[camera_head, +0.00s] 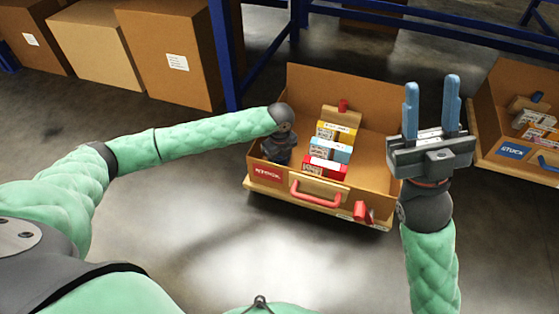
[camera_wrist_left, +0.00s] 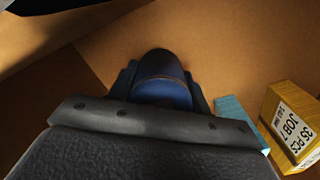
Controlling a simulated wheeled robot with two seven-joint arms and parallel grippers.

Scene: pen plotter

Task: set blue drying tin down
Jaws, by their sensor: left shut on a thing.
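The blue drying tin (camera_wrist_left: 162,72) is dark blue and round and shows between the fingers of my left gripper (camera_wrist_left: 160,95) in the left wrist view. My left gripper is shut on it. In the head view my left gripper (camera_head: 278,155) points down into the left part of an open cardboard tray (camera_head: 340,88), and the tin is hidden there. Brown cardboard lies close around the tin; I cannot tell whether the tin touches the tray floor. My right gripper (camera_head: 432,108) is open and empty, its blue fingers pointing up at the tray's right side.
Yellow (camera_head: 335,132), blue (camera_head: 330,150) and red (camera_head: 325,167) boxes stand in the tray, right of my left gripper. A red handle (camera_head: 316,195) is on its front. Another cardboard tray (camera_head: 485,105) is at right. Large cartons (camera_head: 170,55) and blue rack posts (camera_head: 226,50) stand behind.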

